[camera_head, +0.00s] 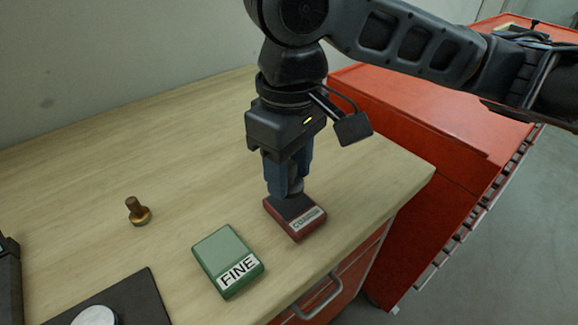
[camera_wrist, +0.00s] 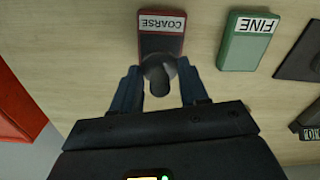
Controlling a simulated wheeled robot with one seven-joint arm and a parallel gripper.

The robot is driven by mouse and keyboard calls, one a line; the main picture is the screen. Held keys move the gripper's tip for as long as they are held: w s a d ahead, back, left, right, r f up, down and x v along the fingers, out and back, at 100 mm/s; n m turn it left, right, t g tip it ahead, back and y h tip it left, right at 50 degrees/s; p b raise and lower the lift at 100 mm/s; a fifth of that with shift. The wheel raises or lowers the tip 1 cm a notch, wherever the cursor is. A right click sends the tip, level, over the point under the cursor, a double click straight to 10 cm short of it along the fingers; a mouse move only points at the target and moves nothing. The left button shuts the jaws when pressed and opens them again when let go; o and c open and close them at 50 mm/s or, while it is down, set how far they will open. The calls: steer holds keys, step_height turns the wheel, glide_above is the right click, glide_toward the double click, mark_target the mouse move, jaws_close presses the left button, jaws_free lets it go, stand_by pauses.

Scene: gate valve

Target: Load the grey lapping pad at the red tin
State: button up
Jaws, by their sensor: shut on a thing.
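The red tin (camera_head: 297,226), labelled COARSE, stands on the wooden bench near its front right edge; it also shows at the top of the wrist view (camera_wrist: 162,44). My gripper (camera_head: 287,190) points down over the tin's back part. Its blue fingers are shut on the grey lapping pad (camera_wrist: 159,80), gripping its dark, knob-like handle. In the head view the fingers mostly hide the pad (camera_head: 296,186). The pad's round foot overlaps the tin's near end in the wrist view. I cannot tell whether it touches the tin's dark top.
A green tin (camera_head: 226,252) labelled FINE lies just left of the red tin. A brass-coloured pad (camera_head: 137,211) with a knob stands farther left. A dark mat (camera_head: 142,297) with a pale disc (camera_head: 95,316) is at the lower left. A red cabinet (camera_head: 420,130) stands right.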

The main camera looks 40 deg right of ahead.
mark_target(290, 163)
steer(key=shift+r+p, duration=1.75)
steer(key=shift+r, duration=0.3)
steer(key=shift+s+f, duration=0.1)
